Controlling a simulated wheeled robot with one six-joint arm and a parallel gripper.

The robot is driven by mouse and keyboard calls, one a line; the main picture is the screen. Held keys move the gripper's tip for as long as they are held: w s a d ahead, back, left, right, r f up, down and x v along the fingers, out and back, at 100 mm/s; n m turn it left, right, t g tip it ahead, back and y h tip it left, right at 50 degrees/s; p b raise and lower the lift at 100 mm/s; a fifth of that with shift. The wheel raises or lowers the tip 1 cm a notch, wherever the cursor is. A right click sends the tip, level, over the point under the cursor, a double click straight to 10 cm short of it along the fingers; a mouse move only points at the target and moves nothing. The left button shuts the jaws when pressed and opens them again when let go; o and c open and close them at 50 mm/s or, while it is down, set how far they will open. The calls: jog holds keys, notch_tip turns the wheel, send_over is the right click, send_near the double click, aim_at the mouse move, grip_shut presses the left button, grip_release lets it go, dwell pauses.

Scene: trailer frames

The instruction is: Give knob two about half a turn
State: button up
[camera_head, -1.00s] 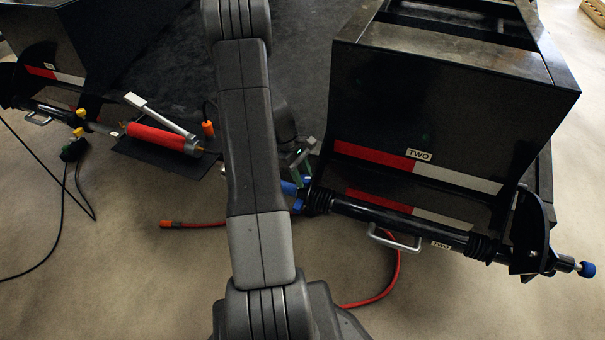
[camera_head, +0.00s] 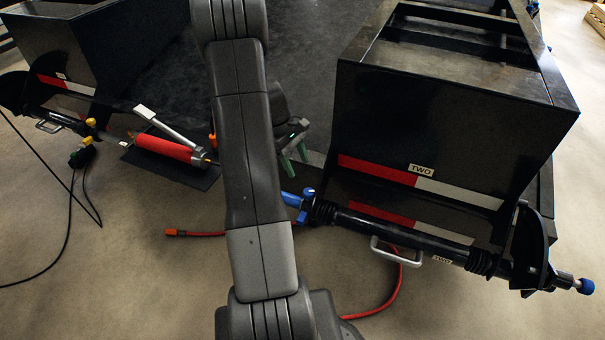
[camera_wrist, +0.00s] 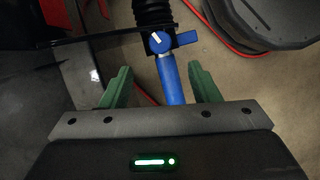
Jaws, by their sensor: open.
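A blue knob (camera_head: 308,193) with a white pointer line sits at the left end of the black bar marked TWO (camera_head: 400,235). In the wrist view the knob (camera_wrist: 159,42) is just beyond the fingertips, its white line slanting to the upper left, with a blue tab to its right. A blue tube (camera_wrist: 171,82) runs from it toward the palm. My gripper (camera_head: 292,158) is open, its green fingers apart and empty. In the wrist view the gripper (camera_wrist: 159,68) has one finger on each side of the tube, seemingly clear of it. My arm hides part of the blue line.
A second blue knob (camera_head: 586,286) is at the bar's right end. A metal handle (camera_head: 396,252) sticks out below the bar. A red hose (camera_head: 396,290) lies on the floor. A red cylinder (camera_head: 163,147) lies at the left. Open floor is in front.

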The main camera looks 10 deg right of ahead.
jog(key=shift+p+v, duration=0.3)
jog(key=shift+v, duration=1.6)
